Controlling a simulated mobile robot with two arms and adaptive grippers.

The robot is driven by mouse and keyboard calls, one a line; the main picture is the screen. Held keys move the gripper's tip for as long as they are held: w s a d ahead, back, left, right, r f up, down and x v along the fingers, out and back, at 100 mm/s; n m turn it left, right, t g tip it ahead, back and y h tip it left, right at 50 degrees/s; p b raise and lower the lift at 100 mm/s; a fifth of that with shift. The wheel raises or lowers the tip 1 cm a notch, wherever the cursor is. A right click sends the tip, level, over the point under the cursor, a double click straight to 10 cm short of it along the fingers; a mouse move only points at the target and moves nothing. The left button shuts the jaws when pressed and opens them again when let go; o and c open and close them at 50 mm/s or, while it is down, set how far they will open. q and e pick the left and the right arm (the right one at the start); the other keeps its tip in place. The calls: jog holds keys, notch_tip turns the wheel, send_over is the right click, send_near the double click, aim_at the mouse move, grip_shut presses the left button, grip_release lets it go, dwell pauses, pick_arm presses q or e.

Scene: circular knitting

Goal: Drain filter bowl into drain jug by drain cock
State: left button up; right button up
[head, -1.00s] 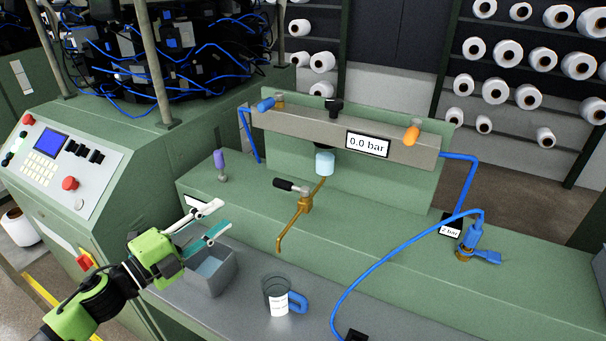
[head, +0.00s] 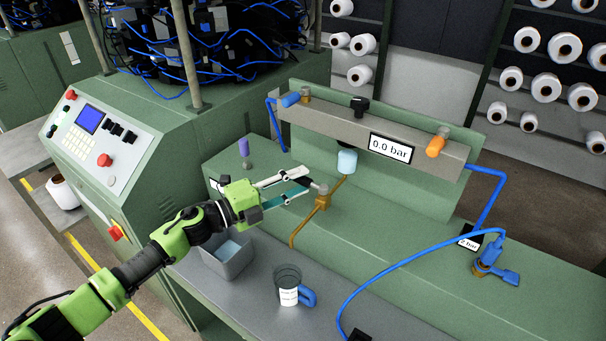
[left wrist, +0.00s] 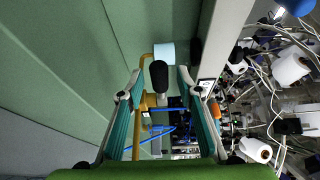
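My left gripper (head: 292,187) is open, its two fingers reaching right toward the brass drain cock (head: 321,201). In the left wrist view the cock's black handle (left wrist: 158,75) lies between the open fingers (left wrist: 155,85); I cannot tell whether either finger touches it. The pale filter bowl (head: 347,161) hangs under the grey rail, and it also shows in the left wrist view (left wrist: 164,53). The brass spout (head: 296,232) runs down toward the bench. The clear drain jug (head: 287,280), with a blue handle and white label, stands upright below the spout's end. My right gripper is not seen.
A grey open bin (head: 228,262) stands left of the jug, under my left arm. A blue hose (head: 385,265) curves across the bench to a blue fitting (head: 490,255). The gauge (head: 390,149) reads 0.0 bar. A purple-topped bottle (head: 244,150) stands behind the gripper.

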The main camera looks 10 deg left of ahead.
pick_arm(q)
jog(key=shift+w+d+r, duration=0.1)
jog(key=shift+w+d, duration=0.25)
jog(key=shift+w, duration=0.05)
jog(key=shift+w+d, duration=0.3)
grip_shut()
jog(key=shift+s+n+t+y+p, duration=0.45)
jog(key=shift+n+t+y+p, duration=0.25)
jog(key=shift+y+p, duration=0.3)
jog(key=shift+s+a+n+t+y+p, duration=0.1)
jog(key=shift+s+n+t+y+p, duration=0.25)
jog(key=shift+n+t+y+p, duration=0.25)
jog(key=shift+s+n+t+y, duration=0.3)
jog(key=shift+n+t+y, duration=0.3)
jog(key=shift+y, duration=0.4)
jog(key=shift+s+n+t+y, duration=0.25)
jog(key=shift+n+y, duration=0.25)
jog(key=shift+y, duration=0.15)
jog(key=shift+s+n+t+y, duration=0.15)
jog(key=shift+s+n+y, duration=0.05)
jog(key=shift+n+y, duration=0.4)
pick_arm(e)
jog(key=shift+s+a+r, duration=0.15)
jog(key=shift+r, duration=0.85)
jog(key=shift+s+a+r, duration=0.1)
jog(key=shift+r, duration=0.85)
pick_arm(q)
jog(key=shift+a+y, duration=0.1)
jog(key=shift+y, duration=0.15)
